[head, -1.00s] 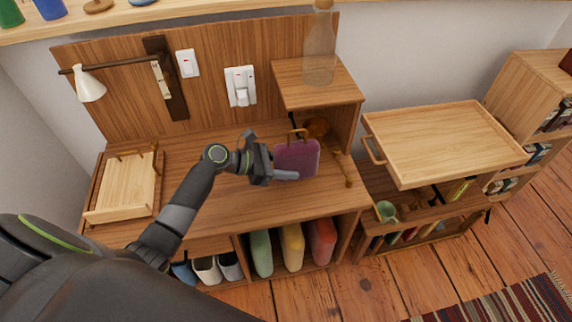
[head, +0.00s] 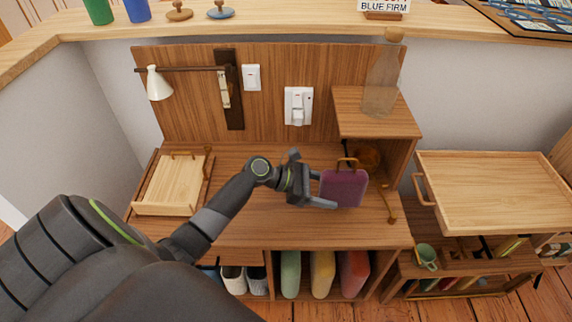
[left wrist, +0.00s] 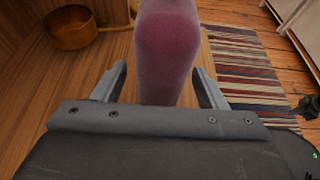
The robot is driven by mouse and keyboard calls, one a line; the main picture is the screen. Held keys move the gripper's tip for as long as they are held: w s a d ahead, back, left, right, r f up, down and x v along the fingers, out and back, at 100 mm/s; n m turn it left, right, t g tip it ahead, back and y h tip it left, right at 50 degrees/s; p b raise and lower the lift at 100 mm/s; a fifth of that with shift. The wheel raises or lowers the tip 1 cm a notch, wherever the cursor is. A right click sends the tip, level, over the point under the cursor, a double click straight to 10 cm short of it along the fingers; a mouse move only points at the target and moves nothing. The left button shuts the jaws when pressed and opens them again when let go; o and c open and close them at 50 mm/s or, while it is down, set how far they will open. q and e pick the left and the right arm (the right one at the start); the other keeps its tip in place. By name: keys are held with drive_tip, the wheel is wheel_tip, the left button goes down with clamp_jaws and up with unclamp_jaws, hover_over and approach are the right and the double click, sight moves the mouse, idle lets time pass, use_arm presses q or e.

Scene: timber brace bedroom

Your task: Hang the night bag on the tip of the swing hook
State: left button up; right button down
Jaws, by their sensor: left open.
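The night bag (head: 344,188) is a purple bag with a tan loop handle, upright on the wooden desk top below the small shelf. My left gripper (head: 318,182) is open beside it, coming from the left. In the left wrist view the bag (left wrist: 166,50) stands between the two open fingers (left wrist: 160,72), with gaps on both sides. A dark bar (head: 185,69) on a dark upright board looks like the swing arm; a white lamp shade is at its left end. I cannot make out a hook tip on it. My right gripper is out of view.
A copper pan (head: 367,157) with a long handle lies close behind and right of the bag. A glass bottle (head: 382,80) stands on the shelf (head: 375,122). A wooden tray (head: 170,185) is at the desk's left; a larger tray (head: 485,190) is at right.

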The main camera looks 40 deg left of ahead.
use_arm(q)
drive_tip(key=v, duration=1.5)
drive_tip(key=shift+s+a, duration=0.25)
drive_tip(key=shift+s, duration=0.05)
drive_tip(key=shift+r, duration=0.15)
